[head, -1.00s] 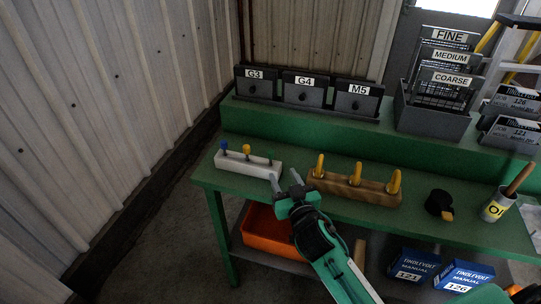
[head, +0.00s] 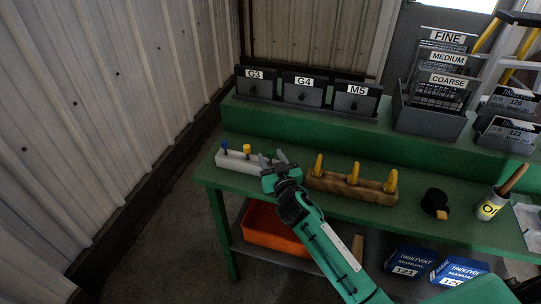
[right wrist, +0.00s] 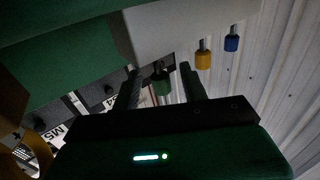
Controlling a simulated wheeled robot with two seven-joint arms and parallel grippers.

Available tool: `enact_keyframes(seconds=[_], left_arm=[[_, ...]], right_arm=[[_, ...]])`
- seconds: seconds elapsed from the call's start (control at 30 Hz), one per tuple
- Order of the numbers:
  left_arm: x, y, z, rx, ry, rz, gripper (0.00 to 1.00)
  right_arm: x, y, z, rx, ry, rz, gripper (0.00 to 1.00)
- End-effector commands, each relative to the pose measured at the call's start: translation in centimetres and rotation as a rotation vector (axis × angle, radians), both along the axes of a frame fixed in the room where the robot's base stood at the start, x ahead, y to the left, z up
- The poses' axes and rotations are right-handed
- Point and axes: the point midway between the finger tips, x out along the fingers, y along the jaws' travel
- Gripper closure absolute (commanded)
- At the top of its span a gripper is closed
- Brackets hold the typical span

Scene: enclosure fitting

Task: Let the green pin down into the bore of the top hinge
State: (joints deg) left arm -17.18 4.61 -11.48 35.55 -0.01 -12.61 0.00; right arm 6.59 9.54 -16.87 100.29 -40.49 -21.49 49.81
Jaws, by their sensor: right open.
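A white block (head: 232,161) on the left of the bench holds a blue-headed pin (head: 224,145) and a yellow-headed pin (head: 247,149). My right gripper (head: 273,157) is at the right end of this block. In the right wrist view its two fingers (right wrist: 162,88) are apart. The green pin (right wrist: 163,80) shows between them, with a gap to each finger. In the head view my gripper hides the green pin. The top hinge is not in view. My left gripper is not in view.
A wooden block (head: 340,184) with several yellow-handled tools stands just right of my gripper. Drawers (head: 302,88) stand on the raised shelf behind. An orange bin (head: 270,228) is below.

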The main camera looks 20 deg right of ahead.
Motion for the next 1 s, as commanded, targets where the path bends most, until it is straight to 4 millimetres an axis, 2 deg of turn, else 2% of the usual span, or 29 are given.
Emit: enact_keyframes(seconds=[0.13, 0.37, 0.77, 0.87, 1.0], left_arm=[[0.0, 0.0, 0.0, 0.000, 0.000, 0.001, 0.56], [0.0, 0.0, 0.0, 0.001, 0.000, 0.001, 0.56], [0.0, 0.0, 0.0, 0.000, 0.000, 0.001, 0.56], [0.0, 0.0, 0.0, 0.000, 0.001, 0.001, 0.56], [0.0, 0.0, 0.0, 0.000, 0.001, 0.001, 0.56]], right_arm=[[0.0, 0.0, 0.0, 0.000, 0.000, 0.000, 0.56], [0.0, 0.0, 0.0, 0.000, 0.000, 0.000, 1.00], [0.0, 0.0, 0.5, 0.000, -0.002, -0.001, 1.00], [0.0, 0.0, 1.5, 0.000, -0.004, 0.000, 1.00], [0.0, 0.0, 3.7, 0.000, -0.006, 0.001, 1.00]])
